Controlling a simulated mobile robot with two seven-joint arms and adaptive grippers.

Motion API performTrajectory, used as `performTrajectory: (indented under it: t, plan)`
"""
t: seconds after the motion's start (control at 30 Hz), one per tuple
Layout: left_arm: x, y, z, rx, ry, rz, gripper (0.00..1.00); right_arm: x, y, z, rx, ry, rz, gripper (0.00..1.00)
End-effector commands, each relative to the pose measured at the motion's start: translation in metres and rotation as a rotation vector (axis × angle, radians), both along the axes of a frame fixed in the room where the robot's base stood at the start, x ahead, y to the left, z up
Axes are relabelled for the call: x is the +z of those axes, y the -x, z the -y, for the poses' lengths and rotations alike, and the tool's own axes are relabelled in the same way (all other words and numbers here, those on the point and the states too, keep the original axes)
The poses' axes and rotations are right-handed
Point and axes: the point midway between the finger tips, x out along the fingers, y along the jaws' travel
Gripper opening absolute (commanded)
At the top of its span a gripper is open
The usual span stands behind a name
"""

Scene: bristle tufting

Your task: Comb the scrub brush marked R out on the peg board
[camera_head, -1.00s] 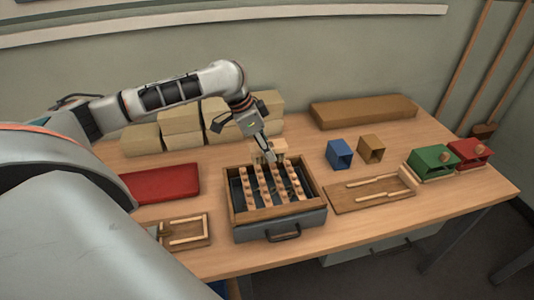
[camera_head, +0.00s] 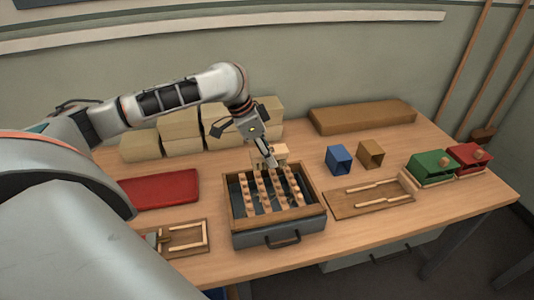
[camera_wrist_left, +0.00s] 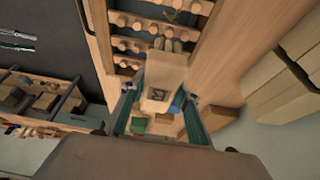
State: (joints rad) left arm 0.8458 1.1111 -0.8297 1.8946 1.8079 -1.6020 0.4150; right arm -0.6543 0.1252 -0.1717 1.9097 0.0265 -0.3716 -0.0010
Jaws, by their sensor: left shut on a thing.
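The peg board (camera_head: 318,198) is a wooden-framed box on the table, with rows of pale pegs over a dark bed and a handle at the front. The pegs also show at the top of the wrist view (camera_wrist_left: 145,22). My left gripper (camera_head: 269,161) is at its back edge, shut on a pale wooden scrub brush (camera_head: 281,151). In the left wrist view the brush (camera_wrist_left: 166,70) sits between the fingers, its bristle tufts toward the pegs. A small mark shows on its end, but I cannot read the letter. Whether bristles touch pegs is unclear. My right gripper is out of view.
Pale blocks (camera_head: 180,124) are stacked behind my arm. A red slab (camera_head: 165,189) lies left. Blue (camera_head: 339,158) and brown (camera_head: 370,153) open boxes stand right, behind a wooden tray (camera_head: 345,208) with sticks. Green (camera_head: 432,166) and red (camera_head: 468,157) boxes are far right.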

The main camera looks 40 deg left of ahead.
Motion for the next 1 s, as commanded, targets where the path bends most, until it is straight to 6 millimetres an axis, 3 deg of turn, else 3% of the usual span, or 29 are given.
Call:
performTrajectory:
  t: [0.1,0.3,0.47,1.0]
  plan:
    - [0.006,0.019,0.024,-0.01,0.002,-0.002,0.14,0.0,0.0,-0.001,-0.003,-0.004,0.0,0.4]
    - [0.014,0.041,0.046,-0.002,0.0,0.004,0.14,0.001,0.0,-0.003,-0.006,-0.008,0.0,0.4]
    - [0.006,0.045,0.049,0.002,0.0,0.002,0.14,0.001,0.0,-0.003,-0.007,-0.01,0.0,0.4]
    - [-0.048,0.044,0.049,0.002,0.001,0.003,0.14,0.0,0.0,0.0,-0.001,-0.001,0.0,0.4]
